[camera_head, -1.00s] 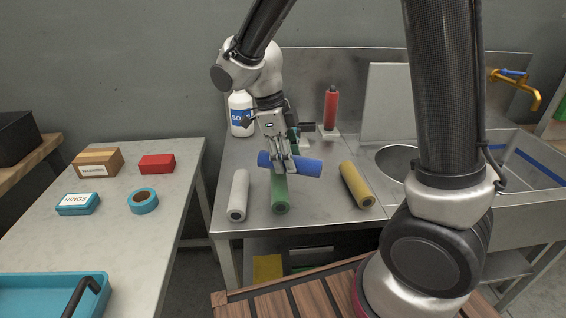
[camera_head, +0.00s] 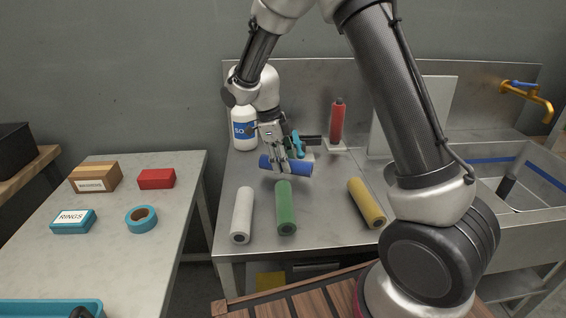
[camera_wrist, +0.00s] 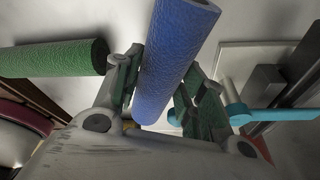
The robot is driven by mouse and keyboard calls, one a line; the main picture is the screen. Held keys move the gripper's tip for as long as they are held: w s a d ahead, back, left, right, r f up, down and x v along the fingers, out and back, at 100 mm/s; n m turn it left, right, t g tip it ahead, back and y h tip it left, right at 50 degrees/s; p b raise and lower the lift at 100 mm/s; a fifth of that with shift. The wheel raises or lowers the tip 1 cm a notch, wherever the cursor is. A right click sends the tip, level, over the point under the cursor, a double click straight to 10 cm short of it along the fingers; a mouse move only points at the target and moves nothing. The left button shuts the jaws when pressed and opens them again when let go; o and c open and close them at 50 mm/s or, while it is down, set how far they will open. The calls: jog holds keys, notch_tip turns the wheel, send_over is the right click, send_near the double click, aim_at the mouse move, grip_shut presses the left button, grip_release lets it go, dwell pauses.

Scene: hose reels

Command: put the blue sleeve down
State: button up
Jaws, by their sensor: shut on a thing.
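The blue sleeve (camera_head: 297,168) is a blue cylinder lying across my gripper (camera_head: 281,167) in the head view. My gripper is shut on it near its left half, above the metal worktop (camera_head: 325,225), behind the green sleeve. In the wrist view the blue sleeve (camera_wrist: 172,62) runs between the two fingers of my gripper (camera_wrist: 160,92). The gap between the sleeve and the worktop is hard to judge.
White (camera_head: 242,215), green (camera_head: 286,208) and yellow (camera_head: 366,203) sleeves lie on the worktop in front. A soap bottle (camera_head: 244,130), a red bottle (camera_head: 337,122) and a teal-handled tool (camera_head: 298,145) stand behind. A sink is at right. Bare worktop shows between green and yellow.

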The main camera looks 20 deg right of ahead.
jog(key=shift+w+d+f, duration=0.25)
jog(key=shift+w+f, duration=0.8)
jog(key=shift+w, duration=0.2)
jog(key=o, duration=1.1)
jog(key=shift+f, duration=0.1)
